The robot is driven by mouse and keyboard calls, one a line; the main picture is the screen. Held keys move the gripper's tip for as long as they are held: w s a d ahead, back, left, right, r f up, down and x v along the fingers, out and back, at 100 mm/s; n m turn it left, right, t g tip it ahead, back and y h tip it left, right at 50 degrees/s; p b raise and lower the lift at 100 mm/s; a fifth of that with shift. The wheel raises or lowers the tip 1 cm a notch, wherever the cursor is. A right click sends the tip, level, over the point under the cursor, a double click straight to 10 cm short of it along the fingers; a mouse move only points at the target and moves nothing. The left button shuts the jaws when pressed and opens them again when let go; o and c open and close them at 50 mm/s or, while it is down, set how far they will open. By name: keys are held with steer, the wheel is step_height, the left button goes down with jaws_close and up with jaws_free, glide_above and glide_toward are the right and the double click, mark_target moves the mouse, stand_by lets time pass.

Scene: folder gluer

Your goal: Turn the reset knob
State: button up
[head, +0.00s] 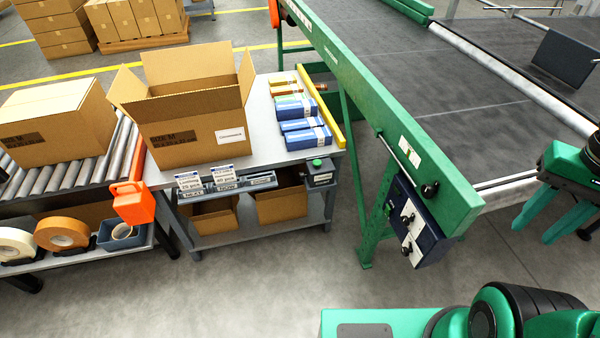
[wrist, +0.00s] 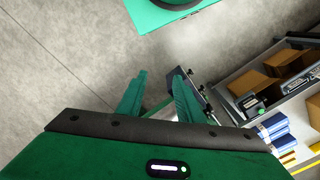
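A dark blue control box (head: 425,238) hangs on the near end of the green conveyor frame (head: 400,150). A separate black knob (head: 430,190) sits on the frame above. Labels are too small to read, so I cannot tell which is the reset knob. My gripper (head: 533,233) is right of the box, apart from it, with green fingers spread and nothing between them. In the wrist view my gripper (wrist: 160,72) also shows open; its right finger partly covers the box area.
A grey workbench (head: 235,168) with an open carton (head: 195,140) and blue packs (head: 305,138) stands left of the frame. A green frame leg (head: 364,225) reaches the floor. A roller conveyor (head: 70,165) is at far left. The floor (head: 280,290) in front is clear.

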steer(key=w+a+n, duration=0.2)
steer(key=w+n, duration=0.1)
steer(key=w, duration=0.6)
steer(key=w+a+n+h, duration=0.1)
steer(key=w+a+n, duration=0.2)
steer(key=w, duration=0.7)
steer(key=w+a+f+n, duration=0.1)
steer(key=w+n, duration=0.4)
steer(key=w, duration=0.5)
steer(key=shift+w+a+f+g+h, duration=0.15)
steer(key=shift+a+g+h, duration=0.2)
steer(key=shift+a, duration=0.45)
steer(key=w+a+f+n, duration=0.3)
steer(key=w+a, duration=0.3)
steer(key=n+t+h, duration=0.2)
steer(key=n+h, duration=0.1)
steer(key=n, duration=1.1)
glide_toward(301, 173)
steer(key=x, duration=0.9)
steer(key=shift+f, duration=0.25)
